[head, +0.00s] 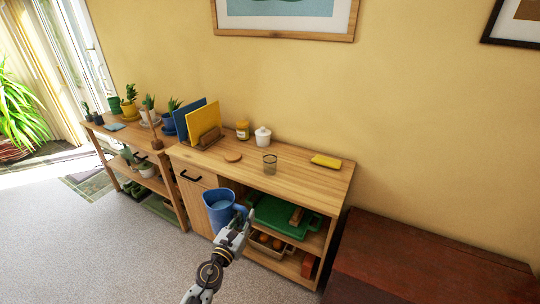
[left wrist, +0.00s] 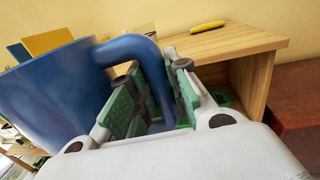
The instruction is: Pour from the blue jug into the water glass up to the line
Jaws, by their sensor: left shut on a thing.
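The blue jug (head: 219,208) is in the air in front of the wooden cabinet, below its top, and looks about upright. It also shows large in the left wrist view (left wrist: 50,95). My left gripper (head: 243,216) is shut on the jug's handle, its green pads on either side of the handle in the left wrist view (left wrist: 150,100). The water glass (head: 270,163) stands upright on the cabinet top, up and to the right of the jug, apart from it. A band shows near its rim; its contents are too small to tell. My right gripper is out of view.
A green tray (head: 272,215) sits on the shelf below. A reddish chest (head: 420,265) stands at right.

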